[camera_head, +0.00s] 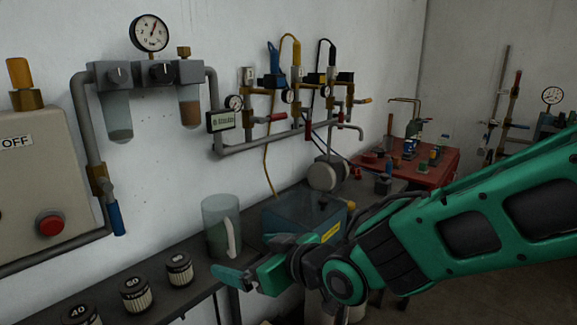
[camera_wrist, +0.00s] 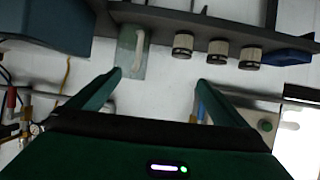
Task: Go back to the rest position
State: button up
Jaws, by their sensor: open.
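My gripper (camera_head: 238,277) reaches in from the right in the head view, low in front of the shelf edge. Its two fingers stand apart in the wrist view (camera_wrist: 159,82), with nothing between the tips. A clear jug with a pale handle (camera_head: 221,226) stands upright on the shelf just behind the gripper; it also shows in the wrist view (camera_wrist: 131,52), beyond one fingertip. The gripper appears apart from the jug.
A blue bin (camera_head: 290,222) is beside the jug. Pipes and gauges (camera_head: 150,34) cover the wall. A control box (camera_head: 45,170) is at left, a red bench (camera_head: 440,163) behind.

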jog(key=w+d+f+m+g+h, duration=0.1)
jog(key=d+f+m+h, duration=0.15)
jog(key=d, duration=0.75)
jog(key=w+d+f+m+h, duration=0.1)
jog(key=d+m+h, duration=0.15)
jog(key=d, duration=0.75)
jog(key=w+d+f+m+g+h, duration=0.15)
jog(key=d+h, duration=0.25)
jog(key=d, duration=0.5)
jog(key=s+d+m+g, duration=0.6)
jog(key=s+d+m, duration=0.3)
jog(key=s+d, duration=1)
jog(key=s, duration=0.4)
jog(key=shift+s+d+f, duration=0.3)
jog(key=shift+d+f, duration=0.05)
jog(key=shift+m+g, duration=0.25)
